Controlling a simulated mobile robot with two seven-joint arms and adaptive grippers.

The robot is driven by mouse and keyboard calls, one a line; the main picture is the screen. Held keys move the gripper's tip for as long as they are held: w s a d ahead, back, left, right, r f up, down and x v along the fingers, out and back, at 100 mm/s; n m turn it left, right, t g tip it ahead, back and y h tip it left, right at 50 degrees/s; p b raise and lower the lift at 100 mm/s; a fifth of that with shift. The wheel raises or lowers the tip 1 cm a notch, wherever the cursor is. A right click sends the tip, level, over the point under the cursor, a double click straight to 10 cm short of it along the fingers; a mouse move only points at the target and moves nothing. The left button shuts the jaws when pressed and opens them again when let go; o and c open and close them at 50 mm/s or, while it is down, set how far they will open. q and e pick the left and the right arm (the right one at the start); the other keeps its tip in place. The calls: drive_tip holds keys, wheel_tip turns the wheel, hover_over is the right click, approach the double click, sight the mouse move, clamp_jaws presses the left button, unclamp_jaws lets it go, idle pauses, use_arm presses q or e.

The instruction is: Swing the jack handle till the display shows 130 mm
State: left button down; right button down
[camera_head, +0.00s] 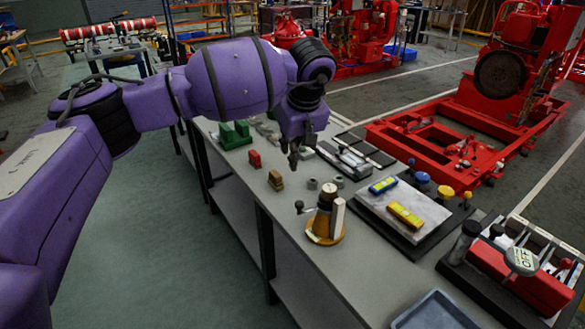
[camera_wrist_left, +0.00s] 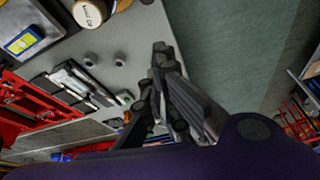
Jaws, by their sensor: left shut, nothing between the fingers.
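A brass-coloured jack (camera_head: 324,222) stands upright on the bench, with a round base and a pale upright strip on its right side. Its short handle (camera_head: 300,206) ends in a dark knob and points left. Part of what looks like the jack (camera_wrist_left: 89,12) shows at the top edge of the left wrist view. My left gripper (camera_head: 293,162) hangs over the bench behind the jack, apart from it. Its fingers (camera_wrist_left: 160,52) are shut and empty in the left wrist view. I cannot make out a millimetre reading. My right gripper is out of view.
Small brown blocks (camera_head: 275,180), a red block (camera_head: 254,159) and grey rings (camera_head: 313,183) lie near my gripper. A grey plate (camera_head: 380,207) with yellow instruments is right of the jack. A red device (camera_head: 525,281) and a blue-grey tray (camera_head: 434,312) are nearer. Bench left of the jack is clear.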

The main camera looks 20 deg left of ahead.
use_arm(q)
drive_tip(key=s+a+f+n+g+h, duration=0.1)
drive_tip(key=s+f+g+h, duration=0.15)
drive_tip(key=s+f, duration=0.8)
drive_tip(key=s+a+f+g+h, duration=0.1)
drive_tip(key=s+f+g, duration=0.3)
drive_tip(key=s+f, duration=0.65)
drive_tip(key=s+d+n+g+h+b, duration=0.2)
drive_tip(key=s+d+n+h, duration=0.5)
drive_tip(key=s+d+h, duration=0.55)
wheel_tip(320, 180, up, 5)
drive_tip(key=w+n+t+h, duration=0.2)
drive_tip(key=n+t+h, duration=0.3)
drive_tip(key=n, duration=0.2)
drive_tip(key=w+a+r+n+t+y, duration=0.25)
drive_tip(key=w+n+t, duration=0.35)
drive_tip(key=n, duration=0.3)
drive_tip(key=w+a+r+n+t+y, duration=0.1)
drive_tip(key=w+a+r+n+t, duration=0.3)
drive_tip(key=n+t, duration=0.4)
drive_tip(key=w+d+f+n+y, duration=0.1)
drive_tip(key=w+n, duration=0.4)
drive_tip(key=w, duration=0.8)
drive_tip(key=shift+d+f+n+y+p, duration=0.35)
drive_tip(key=shift+f+y, duration=0.3)
drive_tip(key=shift+f, duration=0.5)
